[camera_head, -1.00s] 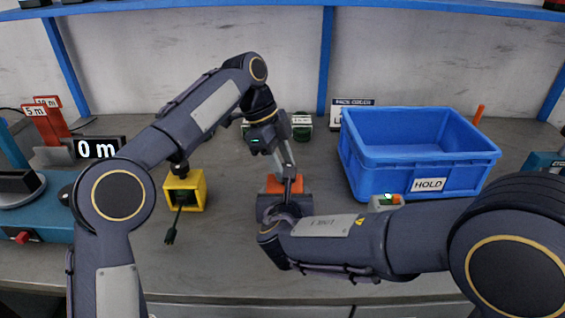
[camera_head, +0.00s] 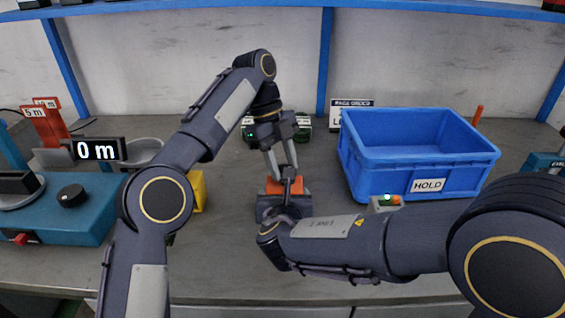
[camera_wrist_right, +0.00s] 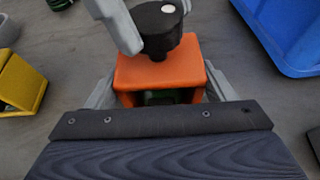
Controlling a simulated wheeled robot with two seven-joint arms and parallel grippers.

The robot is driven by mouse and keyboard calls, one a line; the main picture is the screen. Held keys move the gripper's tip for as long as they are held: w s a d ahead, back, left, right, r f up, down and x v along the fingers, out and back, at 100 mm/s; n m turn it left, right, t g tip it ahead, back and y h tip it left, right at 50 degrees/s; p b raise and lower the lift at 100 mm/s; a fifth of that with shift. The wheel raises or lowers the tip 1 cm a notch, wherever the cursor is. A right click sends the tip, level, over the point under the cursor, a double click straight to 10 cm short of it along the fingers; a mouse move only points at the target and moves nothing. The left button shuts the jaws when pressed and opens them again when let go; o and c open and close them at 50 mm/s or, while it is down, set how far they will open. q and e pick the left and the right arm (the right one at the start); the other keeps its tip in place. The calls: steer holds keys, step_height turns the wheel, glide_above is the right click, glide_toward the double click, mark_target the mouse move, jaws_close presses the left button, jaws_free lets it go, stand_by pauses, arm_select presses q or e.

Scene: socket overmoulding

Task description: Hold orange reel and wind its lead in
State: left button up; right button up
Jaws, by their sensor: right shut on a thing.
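The orange reel (camera_head: 282,186) is a small block with an open front, standing at the middle of the bench. In the right wrist view the orange reel (camera_wrist_right: 158,70) has a black round knob (camera_wrist_right: 158,22) with a white dot on top. My right gripper (camera_wrist_right: 160,88) is shut on the reel, one grey finger at each side. The reel's lead is not clearly visible.
A blue HOLD crate (camera_head: 428,163) stands to the right. A display reading 0 m (camera_head: 97,151) and a blue machine (camera_head: 75,215) are at the left. Green reels (camera_head: 304,128) stand behind.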

arm_select(q)
steer(key=shift+w+a, duration=0.1)
steer(key=shift+w, duration=0.05)
steer(key=o, duration=0.9)
steer(key=shift+o, duration=0.4)
